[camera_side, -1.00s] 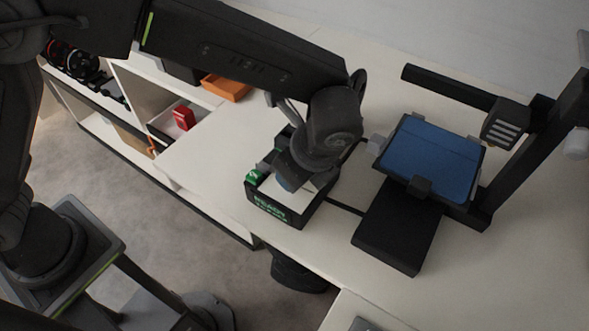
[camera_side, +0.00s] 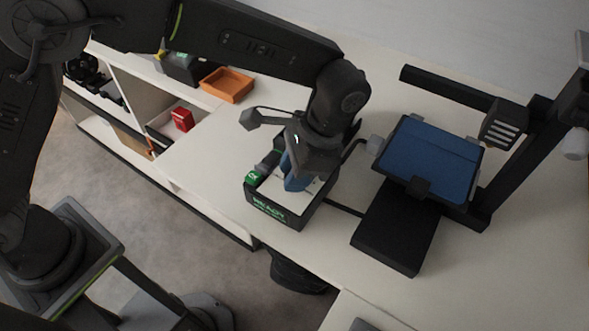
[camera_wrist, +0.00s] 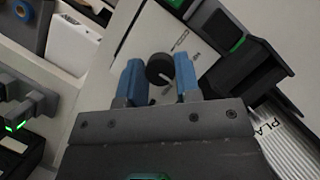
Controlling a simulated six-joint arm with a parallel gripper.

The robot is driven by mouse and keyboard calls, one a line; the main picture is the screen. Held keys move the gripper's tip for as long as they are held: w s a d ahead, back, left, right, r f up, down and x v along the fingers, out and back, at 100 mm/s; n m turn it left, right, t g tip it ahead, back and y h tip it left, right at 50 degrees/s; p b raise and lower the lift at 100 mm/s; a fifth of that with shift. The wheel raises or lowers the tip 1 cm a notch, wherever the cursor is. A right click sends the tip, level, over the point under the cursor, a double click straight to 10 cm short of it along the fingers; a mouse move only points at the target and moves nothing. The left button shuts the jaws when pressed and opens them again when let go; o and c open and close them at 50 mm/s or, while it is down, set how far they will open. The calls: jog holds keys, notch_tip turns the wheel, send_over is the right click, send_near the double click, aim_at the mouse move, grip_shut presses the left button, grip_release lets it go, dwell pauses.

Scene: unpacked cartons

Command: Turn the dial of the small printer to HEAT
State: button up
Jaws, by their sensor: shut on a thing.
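The small printer (camera_side: 439,205) has a blue bed and a black frame, and stands on the white table. A dark cable joins it to a black control box (camera_side: 262,206) with a green READY display. The black round dial (camera_wrist: 159,69) is on the box's white top panel, with a light pointer mark towards the lower right in the wrist view. My gripper (camera_wrist: 158,77) is shut on the dial, with one blue finger on each side. The fingers also show in the side view (camera_side: 292,182), where they hide the dial.
An orange tray (camera_side: 227,86) lies at the back left of the table. A red item (camera_side: 182,119) is in a shelf compartment below. The printer's dark beam (camera_side: 447,90) reaches out to the right of my wrist. Table around the box's left side is clear.

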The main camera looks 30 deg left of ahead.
jog(key=n+g+h, duration=0.1)
jog(key=n, duration=0.3)
jog(key=shift+a+n, duration=0.15)
jog(key=shift+n, duration=0.15)
jog(key=shift+n+h, duration=1)
jog(key=shift+n, duration=1)
jog(key=o, duration=0.9)
jog(key=shift+r, duration=0.1)
jog(key=v, duration=1.3)
jog(key=shift+w+a+r, duration=0.1)
jog(key=shift+w+r, duration=0.15)
jog(key=shift+w, duration=0.05)
